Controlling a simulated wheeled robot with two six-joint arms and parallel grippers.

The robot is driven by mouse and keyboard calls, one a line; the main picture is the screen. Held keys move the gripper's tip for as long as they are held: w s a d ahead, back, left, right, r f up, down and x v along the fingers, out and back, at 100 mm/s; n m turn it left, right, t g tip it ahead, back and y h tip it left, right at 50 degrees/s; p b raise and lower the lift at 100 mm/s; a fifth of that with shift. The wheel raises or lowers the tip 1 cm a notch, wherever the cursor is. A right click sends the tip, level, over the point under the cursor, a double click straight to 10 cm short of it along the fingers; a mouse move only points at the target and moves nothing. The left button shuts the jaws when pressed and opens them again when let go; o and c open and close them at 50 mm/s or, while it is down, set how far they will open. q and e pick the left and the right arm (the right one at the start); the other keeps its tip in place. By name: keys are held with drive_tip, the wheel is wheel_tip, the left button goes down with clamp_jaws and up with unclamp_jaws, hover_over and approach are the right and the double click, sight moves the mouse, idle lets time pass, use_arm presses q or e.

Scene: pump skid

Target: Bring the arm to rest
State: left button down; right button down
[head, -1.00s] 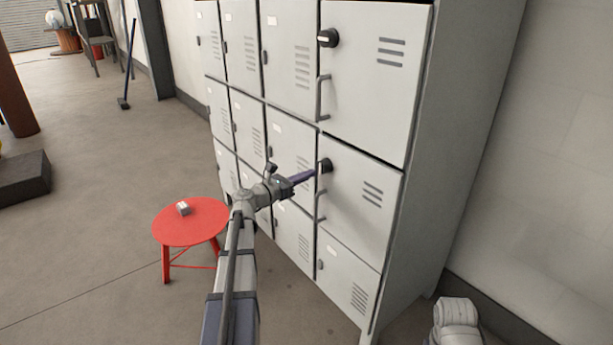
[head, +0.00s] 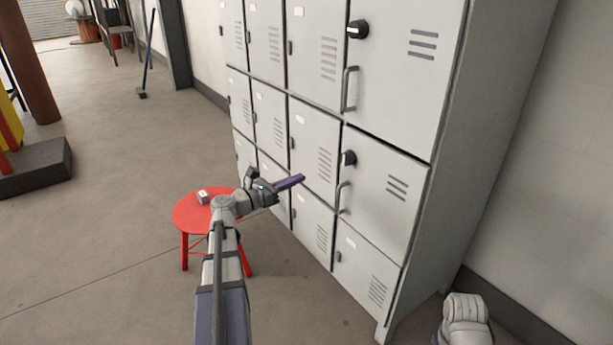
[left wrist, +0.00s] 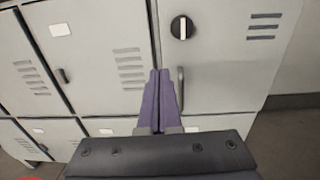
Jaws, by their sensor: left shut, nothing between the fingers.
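My left gripper (head: 301,178) is shut and empty, its purple fingers together and pointing at the lockers. It is apart from the locker doors, left of the middle door's black knob (head: 348,158) and handle (head: 343,198). In the left wrist view its closed fingers (left wrist: 159,84) stand in front of the lockers, left of a black knob (left wrist: 182,27) with a pale bar and a handle (left wrist: 180,88). Part of my other arm (head: 465,322) shows at the lower right of the head view, but its gripper is not visible.
The grey locker bank (head: 490,130) fills the centre, all doors closed. A red stool (head: 186,215) with a small pale box (head: 203,197) on it stands beside and behind my left arm. Open floor (head: 110,250) lies to the left. A dark block (head: 35,168) sits at the far left.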

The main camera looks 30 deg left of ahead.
use_arm(q)
drive_tip(key=shift+s+a, duration=0.2)
drive_tip(key=shift+s, duration=0.3)
drive_tip(key=s+d+f+m+g+h, duration=0.1)
drive_tip(key=d+f+m+g, duration=0.35)
drive_tip(key=d, duration=0.55)
drive_tip(key=s+d+f+m+g, duration=0.1)
drive_tip(key=d+f+m+g, duration=0.25)
drive_tip(key=d+m, duration=0.4)
drive_tip(key=d+f+m+g+h, duration=0.1)
drive_tip(key=d+f+m+g, duration=0.3)
drive_tip(key=d, duration=0.7)
drive_tip(key=s+d+f+m+g+y+p, duration=0.1)
drive_tip(key=s+d+f+m+g+y, duration=0.35)
drive_tip(key=s+m, duration=0.45)
drive_tip(key=s+d+f+m+g+y+p, duration=0.1)
drive_tip(key=s+d+f+m+y, duration=0.35)
drive_tip(key=s+d+m, duration=0.5)
wheel_tip(320, 180, up, 39)
drive_tip(key=w+a+m+p, duration=0.1)
drive_tip(key=a+p, duration=0.1)
drive_tip(key=p, duration=3.5)
drive_tip(key=shift+w+a+y+p, duration=0.25)
drive_tip(key=shift+w+y+p, duration=0.05)
drive_tip(key=shift+w+p, duration=0.1)
